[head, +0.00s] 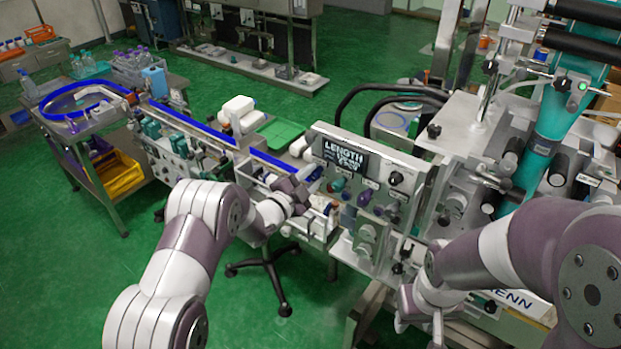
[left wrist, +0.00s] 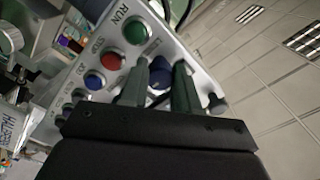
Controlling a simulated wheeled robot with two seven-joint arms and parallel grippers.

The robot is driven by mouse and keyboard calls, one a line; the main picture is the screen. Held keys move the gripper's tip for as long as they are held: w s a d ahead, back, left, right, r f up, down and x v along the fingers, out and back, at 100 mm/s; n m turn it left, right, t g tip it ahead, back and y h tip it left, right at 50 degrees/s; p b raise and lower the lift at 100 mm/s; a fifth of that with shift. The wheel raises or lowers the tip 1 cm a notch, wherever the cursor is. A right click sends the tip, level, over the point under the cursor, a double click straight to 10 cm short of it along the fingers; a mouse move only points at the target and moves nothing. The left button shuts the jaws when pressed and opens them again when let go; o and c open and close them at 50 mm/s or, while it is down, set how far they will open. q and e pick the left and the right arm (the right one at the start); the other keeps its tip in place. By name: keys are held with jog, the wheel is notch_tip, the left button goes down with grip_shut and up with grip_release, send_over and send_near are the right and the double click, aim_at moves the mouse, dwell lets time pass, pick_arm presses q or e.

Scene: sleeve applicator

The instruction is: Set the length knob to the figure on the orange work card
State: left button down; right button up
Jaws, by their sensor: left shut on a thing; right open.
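The control panel (head: 400,183) stands in the middle of the head view. Its dark display (head: 345,157) reads LENGTH, with figures below too blurred to read. My left gripper (head: 308,184) is at the panel's left side. In the left wrist view, my left gripper (left wrist: 158,88) has its two fingers on either side of a blue knob (left wrist: 160,74) and is shut on it. My right gripper (head: 436,325) is low at the right, open and empty. I cannot make out the orange work card.
In the left wrist view, a green RUN button (left wrist: 136,31) and a red button (left wrist: 111,60) sit beside the knob. A blue-railed conveyor (head: 185,121) runs to the left. A teal machine (head: 552,130) stands at the right. Green floor (head: 110,270) is clear at lower left.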

pick_arm(q)
jog(key=shift+f+n+b, duration=0.25)
jog(key=shift+n+b, duration=0.15)
jog(key=shift+b, duration=0.3)
jog(key=n+b, duration=0.4)
jog(key=b, duration=0.1)
jog(key=n+b, duration=0.2)
jog(key=n, duration=0.1)
jog(key=shift+r, duration=0.2)
jog(key=shift+r+n+b, duration=0.2)
jog(key=shift+n+b, duration=0.45)
jog(key=shift+n, duration=0.85)
jog(key=shift+r, duration=0.1)
jog(key=c, duration=0.8)
grip_release()
jog(key=shift+s+a, duration=0.1)
